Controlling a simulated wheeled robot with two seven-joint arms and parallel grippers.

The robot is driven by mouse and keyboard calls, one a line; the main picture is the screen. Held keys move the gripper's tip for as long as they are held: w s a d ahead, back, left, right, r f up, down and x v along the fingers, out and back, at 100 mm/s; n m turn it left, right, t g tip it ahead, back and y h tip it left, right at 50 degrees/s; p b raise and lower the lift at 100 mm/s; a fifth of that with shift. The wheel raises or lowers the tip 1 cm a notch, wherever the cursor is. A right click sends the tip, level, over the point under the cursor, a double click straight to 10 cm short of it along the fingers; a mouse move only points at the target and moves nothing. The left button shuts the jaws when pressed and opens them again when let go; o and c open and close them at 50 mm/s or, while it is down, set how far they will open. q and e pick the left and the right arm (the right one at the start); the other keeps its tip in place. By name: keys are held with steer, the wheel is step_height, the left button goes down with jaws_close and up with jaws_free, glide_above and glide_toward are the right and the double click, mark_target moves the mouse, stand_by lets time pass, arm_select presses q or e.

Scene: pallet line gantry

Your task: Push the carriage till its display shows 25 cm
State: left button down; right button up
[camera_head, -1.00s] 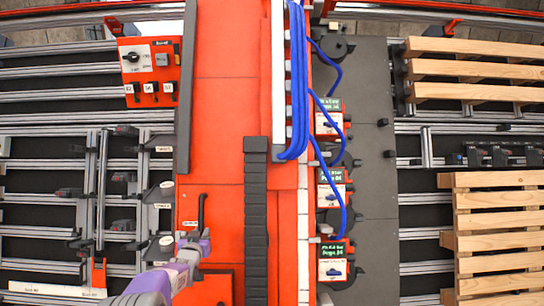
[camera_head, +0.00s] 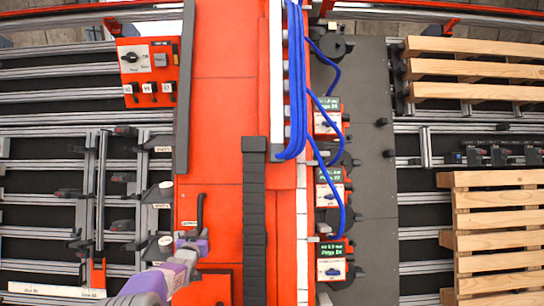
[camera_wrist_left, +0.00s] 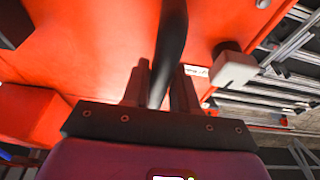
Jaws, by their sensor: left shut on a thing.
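A large red carriage body (camera_head: 217,130) runs down the middle of the head view. A black bar handle (camera_head: 200,208) stands on its lower left part. My left gripper (camera_head: 190,242) is at the near end of this handle. In the left wrist view, the black handle (camera_wrist_left: 171,45) passes between the two fingers (camera_wrist_left: 160,88), which are shut on it. Small green displays (camera_head: 331,178) sit on white and red units along the right side; their text is too small to read surely. My right gripper is not in view.
A black cable chain (camera_head: 255,215) and blue hoses (camera_head: 297,80) run along the red body. A red control panel with a knob (camera_head: 150,72) is at the upper left. Wooden pallets (camera_head: 495,230) lie on the right, with grey rails (camera_head: 60,120) on the left.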

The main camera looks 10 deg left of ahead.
mark_target(175, 225)
arm_select(q)
steer(key=a, duration=0.2)
steer(key=shift+s+a+r, duration=0.2)
steer(key=shift+s+a, duration=0.2)
steer(key=shift+s+a+r+y, duration=0.1)
steer(key=shift+s+a+y, duration=0.1)
steer(key=shift+a, duration=0.6)
steer(key=shift+s+a+r+y, duration=0.1)
steer(key=shift+s+a, duration=0.1)
steer(key=shift+a, duration=0.6)
steer(key=shift+s+a+f+p, duration=0.1)
steer(key=shift+s+a+p, duration=0.1)
steer(key=shift+a+p, duration=0.7)
steer(key=shift+a+f, duration=0.1)
steer(key=shift+a, duration=0.65)
steer(key=shift+s+a+p, duration=0.2)
steer(key=shift+a+p, duration=0.15)
steer(key=shift+p, duration=0.25)
steer(key=shift+a, duration=0.25)
